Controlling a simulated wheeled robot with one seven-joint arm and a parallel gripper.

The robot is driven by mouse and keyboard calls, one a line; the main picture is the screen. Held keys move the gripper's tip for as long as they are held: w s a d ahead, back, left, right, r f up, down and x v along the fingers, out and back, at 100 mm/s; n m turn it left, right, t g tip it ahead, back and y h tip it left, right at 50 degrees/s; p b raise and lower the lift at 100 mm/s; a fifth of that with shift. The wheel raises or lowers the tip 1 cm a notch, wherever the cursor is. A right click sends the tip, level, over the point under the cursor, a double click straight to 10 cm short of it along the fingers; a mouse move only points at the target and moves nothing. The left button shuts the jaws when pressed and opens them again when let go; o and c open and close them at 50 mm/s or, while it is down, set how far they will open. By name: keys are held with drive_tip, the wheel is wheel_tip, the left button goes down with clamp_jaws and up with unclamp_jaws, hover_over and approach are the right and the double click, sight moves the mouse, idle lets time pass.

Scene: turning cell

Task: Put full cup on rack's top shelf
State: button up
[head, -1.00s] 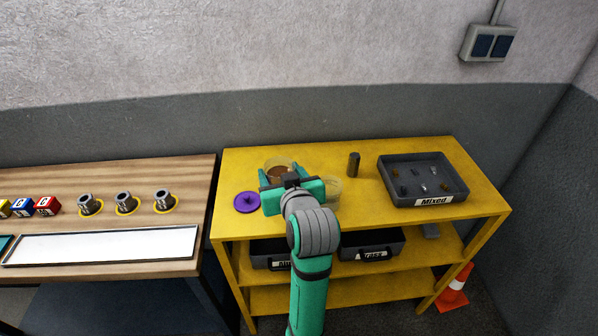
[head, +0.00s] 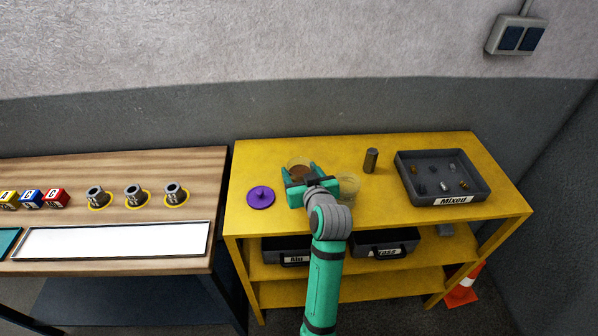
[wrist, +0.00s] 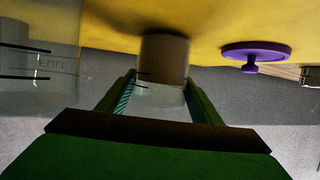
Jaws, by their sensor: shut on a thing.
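A clear cup with brown contents (head: 299,171) is at the left part of the yellow rack's top shelf (head: 385,205). My gripper (head: 301,177) is shut on this cup, with one finger on each side. In the wrist view the brown-filled cup (wrist: 164,58) shows between the fingers (wrist: 158,95). I cannot tell whether its base touches the shelf. A second clear cup (head: 349,185) stands just right of my gripper and looks empty. It also shows at the left of the wrist view (wrist: 40,75).
A purple knobbed lid (head: 260,197) lies left of my gripper. A dark cylinder (head: 371,160) and a grey tray labelled "Mixed" (head: 443,203) are to the right. Bins (head: 383,245) sit on the shelf below. A wooden bench (head: 120,170) stands left, an orange cone (head: 464,288) at lower right.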

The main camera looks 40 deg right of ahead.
drive_tip(key=shift+s+f, duration=0.1)
drive_tip(key=shift+s, duration=0.05)
drive_tip(key=shift+f, duration=0.15)
drive_tip(key=o, duration=1)
drive_tip(key=shift+o, duration=0.2)
drive_tip(key=v, duration=1.2)
